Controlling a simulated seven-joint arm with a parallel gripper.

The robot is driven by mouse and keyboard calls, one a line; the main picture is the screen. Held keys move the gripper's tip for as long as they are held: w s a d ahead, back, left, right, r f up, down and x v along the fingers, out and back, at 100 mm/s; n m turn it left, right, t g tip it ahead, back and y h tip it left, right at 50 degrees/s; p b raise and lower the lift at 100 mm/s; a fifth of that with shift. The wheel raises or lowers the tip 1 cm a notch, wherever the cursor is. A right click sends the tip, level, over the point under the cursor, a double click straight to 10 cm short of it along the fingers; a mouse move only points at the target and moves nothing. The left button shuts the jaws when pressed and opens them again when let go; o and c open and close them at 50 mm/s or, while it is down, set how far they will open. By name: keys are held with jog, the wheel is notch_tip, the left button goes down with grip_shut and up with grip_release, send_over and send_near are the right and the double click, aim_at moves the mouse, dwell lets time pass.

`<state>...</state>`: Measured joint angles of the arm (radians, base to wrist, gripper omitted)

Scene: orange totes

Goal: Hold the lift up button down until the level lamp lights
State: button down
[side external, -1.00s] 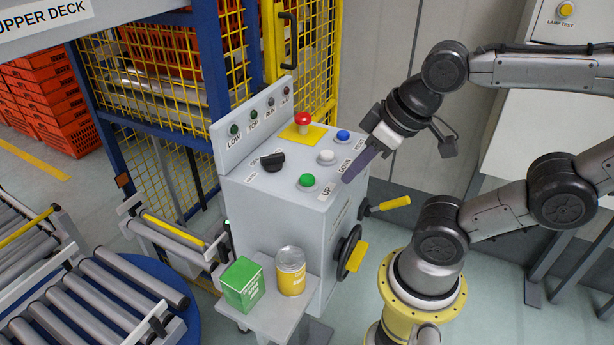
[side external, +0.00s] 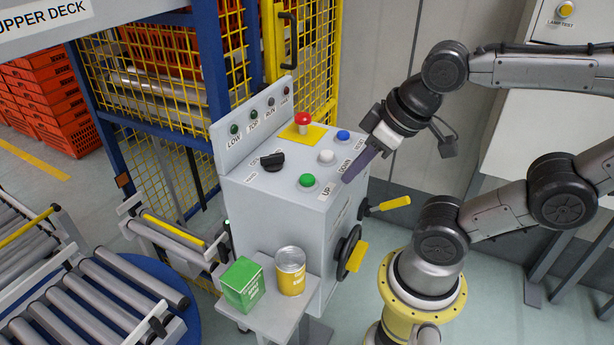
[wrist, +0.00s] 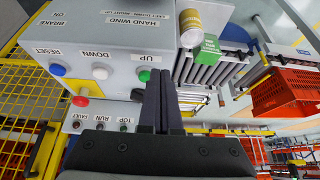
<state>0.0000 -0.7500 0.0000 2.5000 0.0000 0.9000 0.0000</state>
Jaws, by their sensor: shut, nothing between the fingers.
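The green UP button (side external: 307,181) is on the top face of the grey control box (side external: 270,208); it also shows in the wrist view (wrist: 144,76), just left of my fingertips. My gripper (side external: 347,180) is shut and empty, its dark fingers pointing down beside the UP label, right of the button in the side view. They look apart from the button; their height above the panel is hard to tell. The LOW lamp (side external: 234,129) and TOP lamp (side external: 254,115) on the upright panel look dark green and unlit. The wrist view shows the shut fingers (wrist: 161,76) in front.
A white DOWN button (side external: 326,157), a blue RESET button (side external: 343,135), a red mushroom button (side external: 303,118) and a black selector knob (side external: 272,161) share the panel. A green box (side external: 242,284) and yellow can (side external: 290,271) stand on a low shelf. A yellow-handled crank (side external: 350,254) is on the box's side.

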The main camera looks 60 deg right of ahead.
dwell(0.4)
notch_tip(320, 180, up, 6)
jog(key=m+t+y, duration=0.1)
jog(key=m+t, duration=0.3)
jog(key=m, duration=0.4)
send_over(312, 180)
jog(key=shift+f, duration=0.1)
jog(key=shift+f, duration=0.1)
jog(key=shift+f, duration=4.35)
jog(key=shift+f, duration=0.4)
